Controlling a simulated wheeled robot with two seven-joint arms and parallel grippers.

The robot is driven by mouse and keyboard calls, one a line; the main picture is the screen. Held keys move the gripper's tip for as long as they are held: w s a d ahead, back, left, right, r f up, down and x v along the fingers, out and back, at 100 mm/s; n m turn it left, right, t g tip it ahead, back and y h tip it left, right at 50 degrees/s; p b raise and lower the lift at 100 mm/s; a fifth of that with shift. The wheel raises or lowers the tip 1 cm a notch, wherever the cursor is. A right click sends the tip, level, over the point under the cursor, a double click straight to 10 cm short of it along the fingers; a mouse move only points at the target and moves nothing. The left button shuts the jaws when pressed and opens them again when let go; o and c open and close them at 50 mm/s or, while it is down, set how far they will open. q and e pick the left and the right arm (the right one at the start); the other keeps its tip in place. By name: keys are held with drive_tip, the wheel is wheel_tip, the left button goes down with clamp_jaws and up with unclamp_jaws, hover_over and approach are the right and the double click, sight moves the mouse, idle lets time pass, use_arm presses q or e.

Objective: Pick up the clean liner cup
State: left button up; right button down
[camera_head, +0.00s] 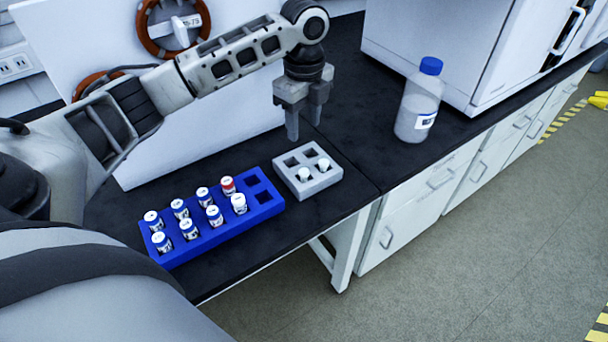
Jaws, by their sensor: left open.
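A small grey block (312,187) with square holes sits on the black bench. Two small white cups stand in its front holes, a left cup (304,174) and a right cup (323,164). The back holes look empty. I cannot tell which cup is the clean liner cup. My left gripper (304,124) points down, open and empty, above and behind the grey block, apart from the cups. My right gripper is not in view.
A blue rack (222,234) left of the grey block holds several blue-capped vials, a red-capped vial (228,186) and a white-capped vial (239,203). A blue-capped bottle (417,108) stands to the right, before a white machine (440,45). The bench's front edge is close to the block.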

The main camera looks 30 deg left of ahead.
use_arm(q)
hover_over(304, 169)
wheel_tip(304, 169, down, 7)
drive_tip(key=shift+w+f, duration=0.15)
drive_tip(key=shift+f, duration=0.05)
drive_tip(key=shift+s+f, duration=0.2)
drive_tip(key=shift+f, duration=2.55)
clamp_jaws()
